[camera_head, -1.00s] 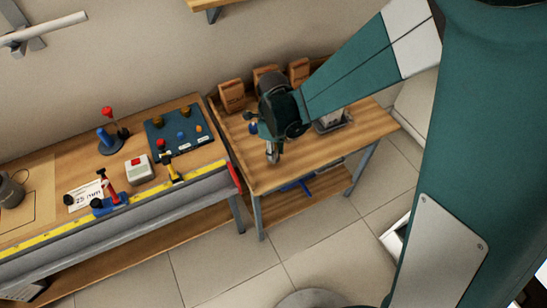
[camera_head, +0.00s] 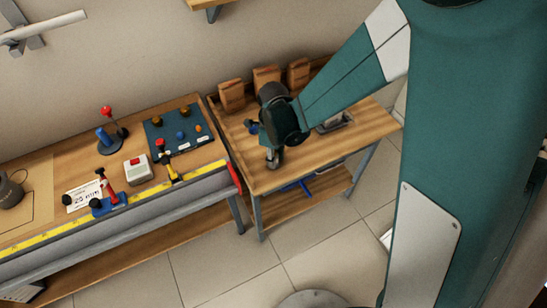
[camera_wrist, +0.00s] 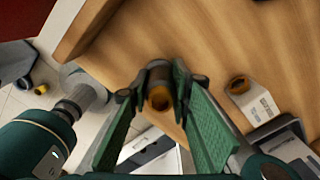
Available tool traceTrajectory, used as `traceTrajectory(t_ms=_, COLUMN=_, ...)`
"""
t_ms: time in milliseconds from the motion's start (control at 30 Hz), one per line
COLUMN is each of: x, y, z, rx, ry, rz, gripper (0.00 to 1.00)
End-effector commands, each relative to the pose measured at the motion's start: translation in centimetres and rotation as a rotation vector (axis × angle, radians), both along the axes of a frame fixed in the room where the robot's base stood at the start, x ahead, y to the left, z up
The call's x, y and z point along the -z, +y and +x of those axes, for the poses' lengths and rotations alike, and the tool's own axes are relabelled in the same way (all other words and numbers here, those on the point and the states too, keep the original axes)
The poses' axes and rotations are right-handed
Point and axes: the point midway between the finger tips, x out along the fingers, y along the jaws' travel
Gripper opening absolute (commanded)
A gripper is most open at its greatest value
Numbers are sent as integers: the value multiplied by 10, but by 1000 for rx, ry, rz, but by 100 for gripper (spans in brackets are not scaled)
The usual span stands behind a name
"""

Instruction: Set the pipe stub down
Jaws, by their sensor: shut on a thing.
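In the head view my gripper (camera_head: 272,158) is over the front left part of the wooden table (camera_head: 325,163), pointing down. The stub is mostly hidden there by my gripper. I cannot tell whether the stub touches the tabletop.
Several brown boxes (camera_head: 267,76) stand along the table's back. A grey tray (camera_head: 337,123) lies right of my gripper. A longer bench (camera_head: 60,180) with tools stands left.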

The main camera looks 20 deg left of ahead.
Motion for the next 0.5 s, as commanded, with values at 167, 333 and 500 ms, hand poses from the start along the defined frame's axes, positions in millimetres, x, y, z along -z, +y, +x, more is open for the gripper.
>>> traceTrajectory(t_ms=167, x=3, y=0, z=0, rx=0, ry=0, rz=0, gripper=25)
traceTrajectory(t_ms=333, x=3, y=0, z=0, rx=0, ry=0, rz=0, gripper=36)
traceTrajectory(t_ms=500, x=3, y=0, z=0, rx=0, ry=0, rz=0, gripper=36)
